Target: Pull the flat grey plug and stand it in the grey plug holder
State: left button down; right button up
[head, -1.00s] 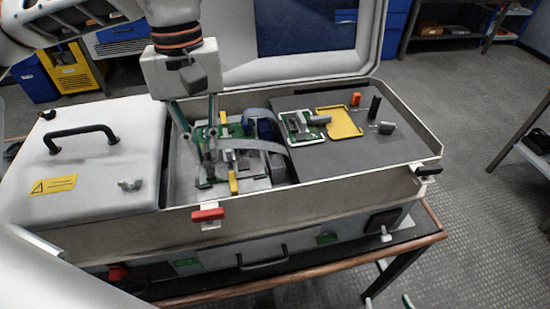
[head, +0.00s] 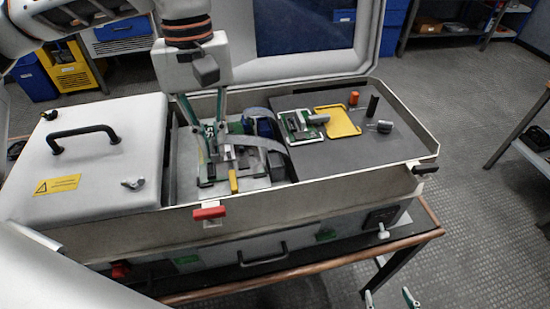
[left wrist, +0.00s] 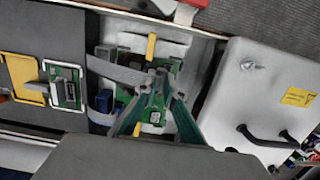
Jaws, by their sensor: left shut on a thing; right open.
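My left gripper (head: 213,148) reaches down into the open bay of the case. Its fingers are close together on the flat grey plug, which they mostly hide. A flat grey ribbon cable (head: 265,143) runs from the gripper toward the right side of the bay. In the left wrist view the fingertips (left wrist: 167,78) meet at the ribbon's end (left wrist: 130,76), over a green circuit board (left wrist: 152,112). I cannot tell whether the plug is clear of its socket. A small grey block (head: 384,126) stands on the deck; I cannot tell if it is the holder. My right gripper (head: 390,299) is open and empty at the bottom edge.
The dark grey deck (head: 350,155) right of the bay carries a framed green board (head: 298,126), a yellow plate (head: 340,121), an orange cylinder (head: 354,98) and a black cylinder (head: 373,106). A closed white lid (head: 95,155) lies left. The raised lid stands behind.

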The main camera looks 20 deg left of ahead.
pick_arm(q)
jog(key=shift+w+d, duration=0.5)
jog(key=shift+d, duration=0.35)
jog(key=shift+w+d, duration=0.5)
jog(key=shift+d, duration=0.3)
jog(key=p, duration=0.2)
send_over(275, 162)
jog(key=shift+w+a, duration=0.1)
jog(key=shift+w, duration=0.15)
jog(key=shift+f+b, duration=0.15)
jog(key=shift+b, duration=0.15)
jog(key=shift+f+b, duration=0.55)
jog(key=shift+f, duration=0.75)
dwell(0.6)
jog(key=shift+f, duration=0.6)
jog(key=c, duration=2)
grip_release()
jog(key=shift+c, duration=0.2)
